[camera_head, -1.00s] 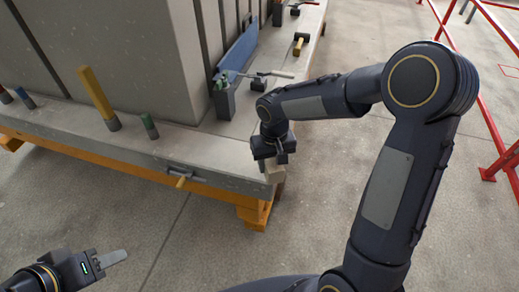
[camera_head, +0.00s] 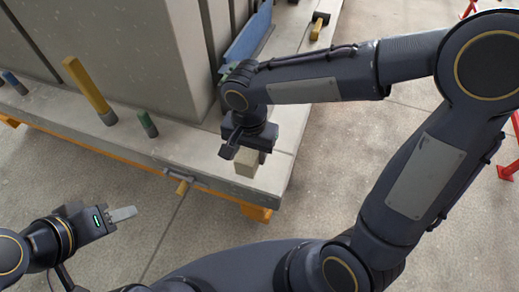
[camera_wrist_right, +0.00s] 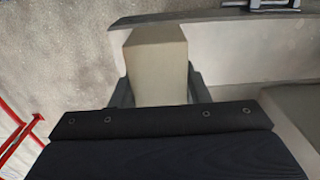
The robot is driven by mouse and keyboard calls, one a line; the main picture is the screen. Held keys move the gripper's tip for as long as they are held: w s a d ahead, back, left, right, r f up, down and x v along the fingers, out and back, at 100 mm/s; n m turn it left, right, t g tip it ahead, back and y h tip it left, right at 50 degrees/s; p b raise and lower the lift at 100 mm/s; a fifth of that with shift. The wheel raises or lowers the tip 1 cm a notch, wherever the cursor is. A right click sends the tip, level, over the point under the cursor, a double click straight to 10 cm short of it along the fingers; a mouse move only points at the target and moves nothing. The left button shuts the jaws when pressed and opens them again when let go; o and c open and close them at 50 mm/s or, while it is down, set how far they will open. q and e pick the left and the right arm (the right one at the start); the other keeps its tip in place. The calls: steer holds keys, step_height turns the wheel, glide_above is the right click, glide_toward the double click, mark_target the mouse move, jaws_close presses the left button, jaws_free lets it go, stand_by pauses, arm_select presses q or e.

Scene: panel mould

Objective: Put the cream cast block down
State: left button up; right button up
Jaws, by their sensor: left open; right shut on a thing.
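The cream cast block (camera_head: 248,163) is held in my right gripper (camera_head: 247,152) over the front corner of the grey mould table (camera_head: 212,172). In the right wrist view the block (camera_wrist_right: 156,65) sits between the two fingers of the right gripper (camera_wrist_right: 157,90), which are shut on its sides. I cannot tell whether its underside touches the table top. My left gripper (camera_head: 124,213) is open and empty at the lower left, over the floor and apart from the table.
A big grey panel (camera_head: 115,45) stands on the table behind. A clamp (camera_head: 180,180) sits on that edge. A hammer (camera_head: 318,25) lies farther back. Red railing (camera_wrist_right: 22,140) is beyond.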

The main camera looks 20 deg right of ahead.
steer(key=w+d+f, duration=0.1)
steer(key=f, duration=0.1)
steer(key=w+d+f, duration=0.1)
steer(key=w+f, duration=0.1)
steer(key=w+d+f, duration=0.1)
steer(key=shift+w+d+f, duration=0.1)
steer(key=shift+w+f, duration=0.15)
steer(key=shift+f, duration=0.15)
steer(key=shift+w+d+f, duration=0.1)
steer(key=shift+f, duration=0.8)
steer(key=shift+w+d+f, duration=0.1)
steer(key=shift+f, duration=0.8)
steer(key=shift+f, duration=0.1)
steer(key=shift+f, duration=0.15)
steer(key=o, duration=1.1)
steer(key=shift+o, duration=0.2)
steer(key=shift+r, duration=0.2)
